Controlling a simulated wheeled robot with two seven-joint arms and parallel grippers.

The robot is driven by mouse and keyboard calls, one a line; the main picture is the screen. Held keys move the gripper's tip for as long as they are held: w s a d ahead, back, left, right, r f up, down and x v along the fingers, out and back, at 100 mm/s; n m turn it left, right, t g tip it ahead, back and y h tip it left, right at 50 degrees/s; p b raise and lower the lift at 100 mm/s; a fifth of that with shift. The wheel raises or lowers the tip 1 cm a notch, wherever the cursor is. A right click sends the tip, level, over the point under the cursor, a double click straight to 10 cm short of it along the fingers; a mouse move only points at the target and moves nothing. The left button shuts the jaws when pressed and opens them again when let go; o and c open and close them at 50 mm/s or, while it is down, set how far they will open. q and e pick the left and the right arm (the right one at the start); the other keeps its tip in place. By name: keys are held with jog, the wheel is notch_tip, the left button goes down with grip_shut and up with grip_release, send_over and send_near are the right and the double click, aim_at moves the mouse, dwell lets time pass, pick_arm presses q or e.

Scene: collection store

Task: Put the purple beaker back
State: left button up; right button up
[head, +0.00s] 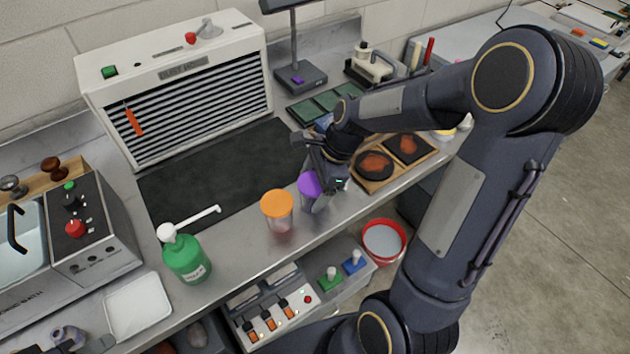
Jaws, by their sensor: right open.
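The purple beaker (309,184) stands upright on the metal bench near its front edge, its purple top showing and its right side partly hidden by my gripper. My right gripper (327,187) is open and right at the beaker. I cannot tell whether its fingers are around the beaker or touching it. An orange-topped clear beaker (278,212) stands close by on the left. At the bottom left corner, a dark and grey part that looks like my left gripper (66,338) is cut off by the frame; its jaws cannot be made out.
A green bottle with a white spout (187,258) stands front left. A louvred white unit (180,85) stands behind a dark mat (215,185). A wooden tray with brown samples (397,165) lies right of the gripper. A red-rimmed bucket (403,232) stands below the bench edge.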

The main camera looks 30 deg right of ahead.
jog(key=v, duration=1.1)
jog(key=s+a+n+t, duration=0.2)
jog(key=s+a+n, duration=0.2)
jog(key=s+n, duration=0.3)
jog(key=s+a+n+t, duration=0.1)
jog(key=s+a+n, duration=0.3)
jog(key=s+n, duration=0.4)
jog(key=n, duration=0.4)
jog(key=shift+s+t, duration=0.15)
jog(key=shift+t, duration=0.25)
jog(key=shift+r, duration=0.15)
